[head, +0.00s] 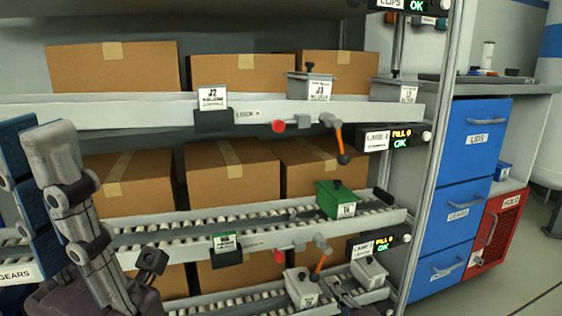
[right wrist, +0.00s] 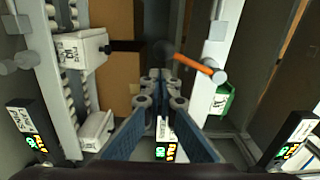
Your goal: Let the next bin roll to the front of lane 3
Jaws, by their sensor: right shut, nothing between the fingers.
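A green bin (head: 336,199) stands at the front right of the middle lane (head: 150,235). Grey bins (head: 302,287) and (head: 368,271) stand on the lower lane (head: 235,300). An orange lever (head: 318,262) hangs from the middle lane's rail; an orange lever (right wrist: 198,67) also shows in the right wrist view, just beyond my right gripper (right wrist: 160,82). That gripper is shut and empty, with no clear contact with the lever. In the head view it is low at the right (head: 345,292). My left gripper (head: 150,268) is low at the left; its jaws are unclear. Lane numbers are hard to read.
Cardboard boxes (head: 232,174) stand behind the lanes. The upper shelf (head: 150,112) carries grey bins (head: 312,86) and another orange lever (head: 337,137). Lit displays (head: 384,243) read OK on the right post. Blue drawers (head: 470,150) stand beyond it.

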